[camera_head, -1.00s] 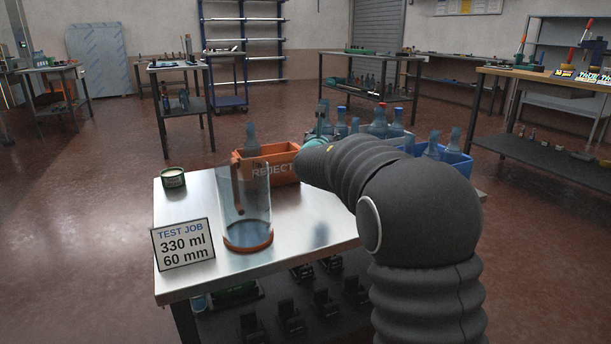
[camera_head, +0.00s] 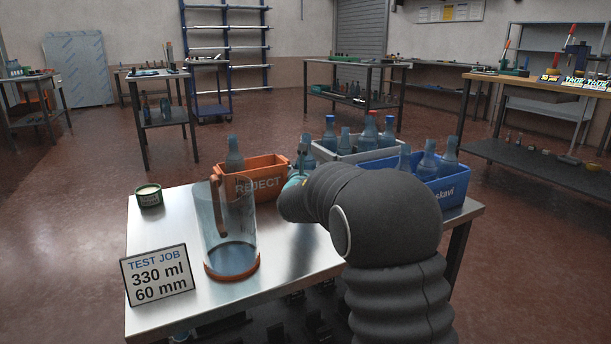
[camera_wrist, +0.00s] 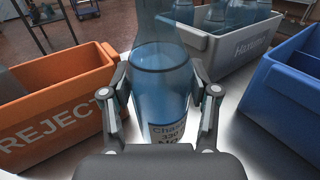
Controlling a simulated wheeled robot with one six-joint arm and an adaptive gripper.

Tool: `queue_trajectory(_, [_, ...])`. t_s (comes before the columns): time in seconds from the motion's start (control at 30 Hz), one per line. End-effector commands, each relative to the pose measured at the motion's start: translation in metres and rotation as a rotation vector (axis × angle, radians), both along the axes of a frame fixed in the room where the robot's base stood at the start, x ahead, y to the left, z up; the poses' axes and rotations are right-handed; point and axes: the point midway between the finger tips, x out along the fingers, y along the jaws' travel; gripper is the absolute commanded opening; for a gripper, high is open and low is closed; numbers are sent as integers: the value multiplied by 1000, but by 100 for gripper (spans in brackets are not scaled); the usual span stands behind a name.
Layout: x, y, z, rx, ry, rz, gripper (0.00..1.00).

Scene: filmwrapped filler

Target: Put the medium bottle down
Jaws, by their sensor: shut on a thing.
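In the wrist view, my gripper (camera_wrist: 163,98) is shut around a blue, translucent bottle (camera_wrist: 160,75). The bottle looks upright, with a white label reading 330 between the fingers. Its base is hidden, so I cannot tell whether it touches the steel table. In the head view, my dark arm hides most of the gripper and the held bottle, beyond the middle of the steel table (camera_head: 290,262).
The orange REJECT crate (camera_wrist: 48,108) is left of the bottle, the grey crate (camera_wrist: 232,48) behind, the blue crate (camera_wrist: 285,100) right. A clear cylinder with an orange base (camera_head: 229,225), a test job sign (camera_head: 157,275) and a green tin (camera_head: 149,195) stand on the table's left side.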

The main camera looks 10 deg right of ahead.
Motion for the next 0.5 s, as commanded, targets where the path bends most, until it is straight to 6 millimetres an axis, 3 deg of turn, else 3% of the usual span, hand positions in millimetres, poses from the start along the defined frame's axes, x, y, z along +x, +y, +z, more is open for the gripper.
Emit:
queue_trajectory(0.13, [0, -1, -13, -1, -3, -1, 6])
queue_trajectory(0.5, [0, -2, -16, 1, -4, -2, 6])
